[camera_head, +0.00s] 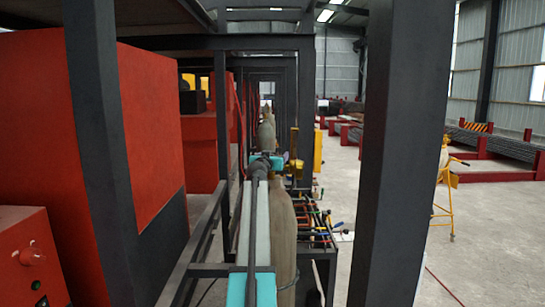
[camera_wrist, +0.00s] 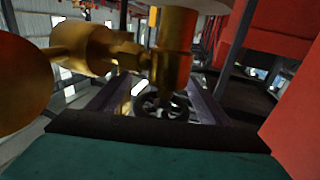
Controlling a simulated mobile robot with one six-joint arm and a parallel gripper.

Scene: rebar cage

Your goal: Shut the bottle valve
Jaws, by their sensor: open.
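A brass bottle valve (camera_wrist: 172,50) fills the upper middle of the wrist view, very close to the camera. A thick brass fitting (camera_wrist: 85,48) sticks out from it to the left. A dark, spoked round handwheel (camera_wrist: 163,106) shows below the brass body, between the dark fingers of my gripper (camera_wrist: 155,88). The gripper is open, with a finger on each side; I cannot tell whether either touches the wheel. In the head view my arm reaches straight ahead and hides the gripper. A grey-beige gas bottle (camera_head: 283,230) stands partly behind the arm.
A dark steel post (camera_head: 385,150) rises close on the right. Red cabinets (camera_head: 150,120) and a dark rail (camera_head: 205,232) lie to the left. A rack with tools (camera_head: 318,225) stands right of the bottle. Open floor (camera_head: 485,230) lies beyond the right post.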

